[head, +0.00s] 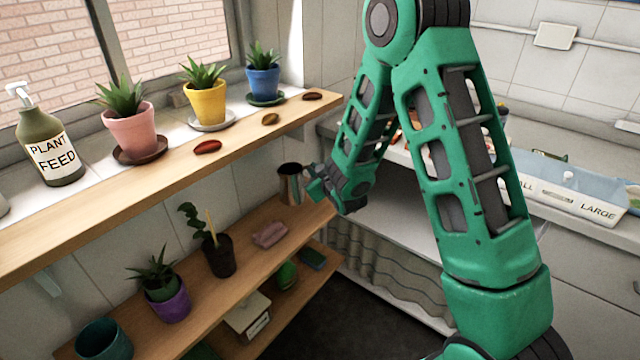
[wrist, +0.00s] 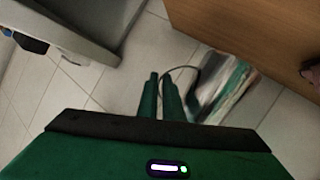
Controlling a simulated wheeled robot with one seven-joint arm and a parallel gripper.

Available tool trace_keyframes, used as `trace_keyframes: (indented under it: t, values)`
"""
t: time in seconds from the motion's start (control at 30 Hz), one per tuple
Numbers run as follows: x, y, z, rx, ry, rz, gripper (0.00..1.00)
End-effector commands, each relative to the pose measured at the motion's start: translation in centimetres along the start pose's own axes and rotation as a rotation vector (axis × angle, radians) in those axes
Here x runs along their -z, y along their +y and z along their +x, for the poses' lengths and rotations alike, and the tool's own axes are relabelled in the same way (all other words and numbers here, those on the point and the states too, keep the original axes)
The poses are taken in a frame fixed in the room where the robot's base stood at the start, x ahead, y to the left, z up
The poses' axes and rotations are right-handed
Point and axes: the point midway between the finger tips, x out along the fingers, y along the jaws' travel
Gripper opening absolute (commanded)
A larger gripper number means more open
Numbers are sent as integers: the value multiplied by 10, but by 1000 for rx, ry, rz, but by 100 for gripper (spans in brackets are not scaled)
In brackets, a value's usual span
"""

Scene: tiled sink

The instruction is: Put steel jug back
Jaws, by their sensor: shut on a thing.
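The steel jug (head: 291,183) is at the far right end of the middle wooden shelf (head: 262,215), in front of the tiled wall. My gripper (head: 317,186) is at the jug's right side. In the wrist view the two green fingers (wrist: 161,92) are close together on the thin dark handle of the jug, and its shiny body (wrist: 226,90) is to their right. The jug looks upright in the head view. I cannot tell whether its base touches the shelf. My gripper hides part of its right side.
The upper shelf (head: 185,165) runs above the jug. On the middle shelf are a pink thing (head: 269,234), a dark pot with a plant (head: 218,256) and a purple pot (head: 169,303). The counter (head: 400,155) with a white tray (head: 570,200) is to the right.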

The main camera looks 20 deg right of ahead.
Motion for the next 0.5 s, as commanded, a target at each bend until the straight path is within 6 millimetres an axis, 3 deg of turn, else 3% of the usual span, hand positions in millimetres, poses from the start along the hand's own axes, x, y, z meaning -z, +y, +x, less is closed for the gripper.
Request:
trace_keyframes:
  t: [0.23, 0.5]
  values:
    - [-20, 16, 12, -2, 1, 1, 0]
    - [-30, 13, 16, 0, 2, 0, 0]
